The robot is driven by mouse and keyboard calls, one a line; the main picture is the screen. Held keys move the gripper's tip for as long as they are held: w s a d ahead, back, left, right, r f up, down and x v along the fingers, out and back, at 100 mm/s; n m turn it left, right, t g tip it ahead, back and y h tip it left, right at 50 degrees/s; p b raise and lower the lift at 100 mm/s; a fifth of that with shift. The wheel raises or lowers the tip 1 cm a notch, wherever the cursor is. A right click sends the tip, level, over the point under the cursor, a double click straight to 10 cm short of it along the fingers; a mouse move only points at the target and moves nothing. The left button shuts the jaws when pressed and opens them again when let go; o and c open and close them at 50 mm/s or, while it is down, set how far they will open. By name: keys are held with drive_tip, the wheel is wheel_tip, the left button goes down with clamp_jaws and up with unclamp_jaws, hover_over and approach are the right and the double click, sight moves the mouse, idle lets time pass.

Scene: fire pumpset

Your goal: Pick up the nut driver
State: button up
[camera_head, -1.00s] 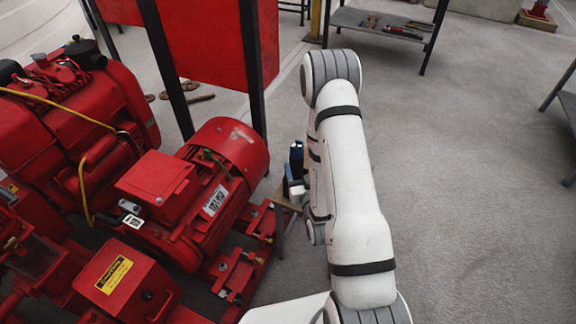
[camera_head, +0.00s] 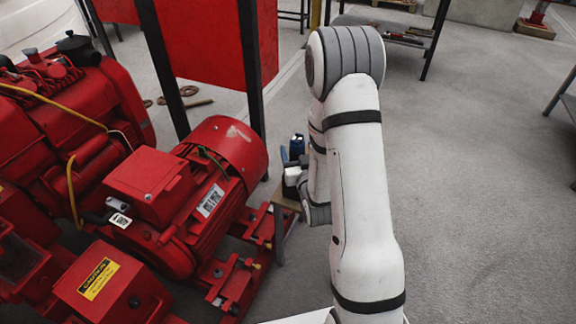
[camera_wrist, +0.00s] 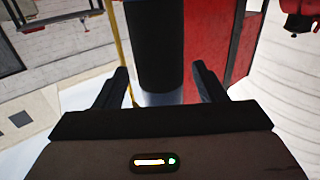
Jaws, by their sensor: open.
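My gripper (camera_wrist: 160,72) is open, with its two dark fingers apart in the wrist view. A thick black cylinder (camera_wrist: 152,42) with a pale base shows between the fingers. I cannot tell its depth or whether it is the nut driver. In the head view my arm hides most of the gripper area. A small dark blue object (camera_head: 297,146) shows just left of my arm, above a small wooden-topped stand (camera_head: 285,200). No nut driver can be clearly made out in either view.
The red pump set (camera_head: 200,200) fills the left, close beside the stand. A red panel (camera_head: 205,45) on black posts stands behind it. A grey shelf (camera_head: 385,35) with small tools is at the back. Open floor (camera_head: 480,200) lies to the right.

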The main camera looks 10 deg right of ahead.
drive_tip(key=shift+w, duration=1.5)
drive_tip(key=shift+c, duration=0.3)
drive_tip(key=c, duration=1)
drive_tip(key=shift+c, duration=0.4)
drive_tip(key=shift+r, duration=0.15)
